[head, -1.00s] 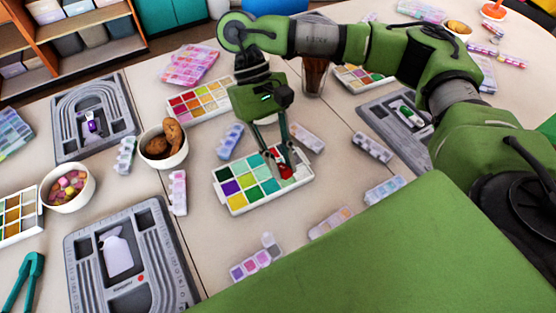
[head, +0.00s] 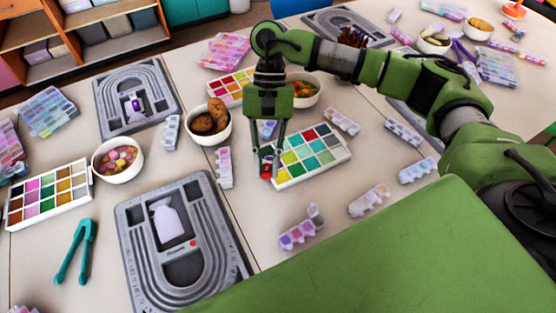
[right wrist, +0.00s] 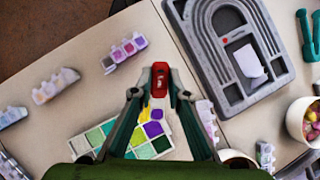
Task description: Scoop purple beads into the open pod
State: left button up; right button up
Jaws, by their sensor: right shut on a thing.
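My right gripper (head: 267,165) is shut on a small red scoop (right wrist: 158,82). It is at the left end of the white bead tray (head: 325,169); I cannot tell if the scoop touches the tray. Purple beads (right wrist: 153,130) fill compartments near that end in the right wrist view; in the head view the gripper hides them. What the scoop holds is too small to tell. The pod strip with a raised lid (head: 299,232) lies in front of the tray, and also shows in the right wrist view (right wrist: 124,52). My left gripper is not in view.
A grey bead board (head: 131,225) lies to the left. Closed pod strips (head: 224,167) lie around the tray. Bowls with candy (head: 118,160) and cookies (head: 209,121), teal tongs (head: 77,252) and another bead tray (head: 49,196) stand farther left. Table between tray and open pod is clear.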

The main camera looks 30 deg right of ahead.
jog(key=w+f+m+t+y, duration=0.1)
jog(key=w+f+m+t, duration=0.1)
jog(key=w+f+m, duration=0.1)
jog(key=w+d+f+m+t+y, duration=0.1)
jog(key=w+f+m+t, duration=0.1)
jog(key=f+m, duration=0.3)
jog(key=w+f+m+t+y, duration=0.1)
jog(key=w+f+m, duration=0.2)
jog(key=w+m, duration=0.1)
jog(key=shift+w+d+f+t, duration=0.35)
jog(key=shift+f+t, duration=0.05)
jog(key=shift+a+r+h+p, duration=0.6)
jog(key=shift+h+p, duration=0.35)
jog(key=shift+p, duration=0.9)
jog(key=shift+a+r+h+p, duration=0.55)
jog(key=shift+h+p, duration=0.45)
jog(key=shift+p, duration=0.8)
jog(key=shift+a+r+h+p, duration=0.45)
jog(key=shift+r+h+p, duration=0.4)
jog(key=shift+p, duration=1)
jog(key=shift+s+f, duration=0.1)
jog(key=shift+f, duration=0.1)
